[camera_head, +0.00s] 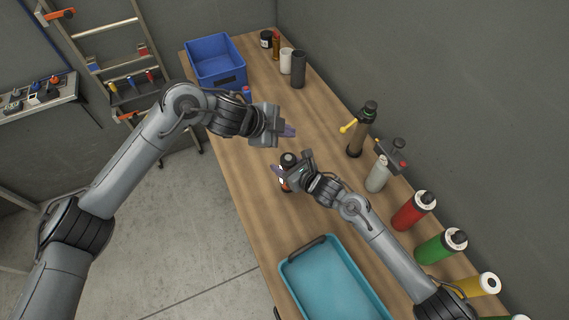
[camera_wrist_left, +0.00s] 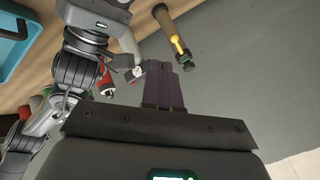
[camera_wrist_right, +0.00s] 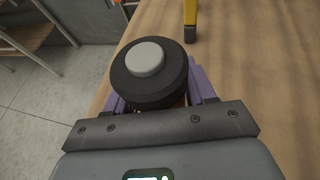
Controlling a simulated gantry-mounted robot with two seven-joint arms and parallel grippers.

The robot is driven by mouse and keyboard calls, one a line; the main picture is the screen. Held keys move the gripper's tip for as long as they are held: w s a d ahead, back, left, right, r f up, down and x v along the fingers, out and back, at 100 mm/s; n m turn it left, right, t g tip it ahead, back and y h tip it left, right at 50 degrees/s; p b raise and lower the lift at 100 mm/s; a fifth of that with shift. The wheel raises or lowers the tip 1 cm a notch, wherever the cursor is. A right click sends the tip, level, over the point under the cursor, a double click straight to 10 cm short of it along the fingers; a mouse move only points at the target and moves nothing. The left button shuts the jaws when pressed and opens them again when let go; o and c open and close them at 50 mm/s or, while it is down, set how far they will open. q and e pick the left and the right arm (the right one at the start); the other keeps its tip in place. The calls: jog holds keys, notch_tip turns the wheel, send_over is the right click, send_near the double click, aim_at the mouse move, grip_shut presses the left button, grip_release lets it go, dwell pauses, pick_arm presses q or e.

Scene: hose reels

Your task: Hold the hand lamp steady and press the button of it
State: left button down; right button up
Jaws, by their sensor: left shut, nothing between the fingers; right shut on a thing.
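The hand lamp (camera_head: 288,160) is a dark upright cylinder with a label on its side, near the middle of the table. In the right wrist view it shows a black round head with a grey button (camera_wrist_right: 149,58) on top. My right gripper (camera_head: 279,172) is shut on the lamp, one finger on either side below the head. My left gripper (camera_head: 291,131) is shut and empty, above the table and just beyond the lamp, apart from the button. Its closed purple fingers (camera_wrist_left: 163,85) fill the middle of the left wrist view. The lamp is not clear in the left wrist view.
A teal tray (camera_head: 285,271) lies at the near end, and a blue crate (camera_head: 217,60) stands at the far end. Several bottles and cylinders line the wall side, including a brown one with a yellow handle (camera_head: 357,135).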

aim_at(286, 159)
pick_arm(q)
jog(key=shift+f, duration=4.05)
jog(key=shift+f, duration=0.25)
jog(key=shift+f, duration=0.25)
jog(key=shift+f, duration=0.1)
jog(key=shift+r, duration=0.6)
jog(key=shift+r, duration=0.1)
jog(key=shift+r, duration=2.9)
